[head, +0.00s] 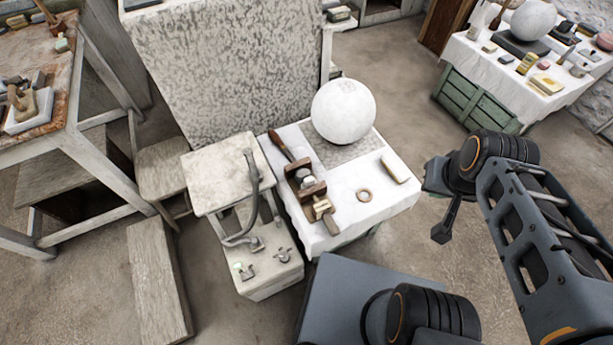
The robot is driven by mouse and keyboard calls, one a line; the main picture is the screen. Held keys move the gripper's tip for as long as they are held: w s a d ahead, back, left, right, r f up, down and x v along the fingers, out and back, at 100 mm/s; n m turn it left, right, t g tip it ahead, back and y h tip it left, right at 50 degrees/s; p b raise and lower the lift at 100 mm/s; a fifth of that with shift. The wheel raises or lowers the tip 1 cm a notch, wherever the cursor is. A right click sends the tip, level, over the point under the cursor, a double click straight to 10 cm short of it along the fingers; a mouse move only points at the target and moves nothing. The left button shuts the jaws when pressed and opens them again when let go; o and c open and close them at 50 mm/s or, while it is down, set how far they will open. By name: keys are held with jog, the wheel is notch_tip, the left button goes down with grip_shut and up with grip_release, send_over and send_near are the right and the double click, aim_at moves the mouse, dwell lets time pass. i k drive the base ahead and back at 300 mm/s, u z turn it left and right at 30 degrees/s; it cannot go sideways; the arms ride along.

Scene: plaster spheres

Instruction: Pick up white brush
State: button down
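A pale, off-white oblong piece (395,169) lies near the right edge of the white-clothed table (390,203). It may be the white brush, but bristles are too small to make out. Another tool with a pale, tan block end (327,217) lies at the table's front left edge. My gripper (443,234) hangs in the air right of the table, apart from everything on it. It is seen small and from the side, so its opening does not show.
A large white plaster sphere (343,111) stands at the back of the table. A brown wooden clamp-like tool (305,182) and a small ring (363,195) lie in front.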

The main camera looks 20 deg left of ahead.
aim_at(395, 167)
jog(key=z, duration=1.6)
jog(key=i, duration=1.45)
jog(key=u, duration=3.4)
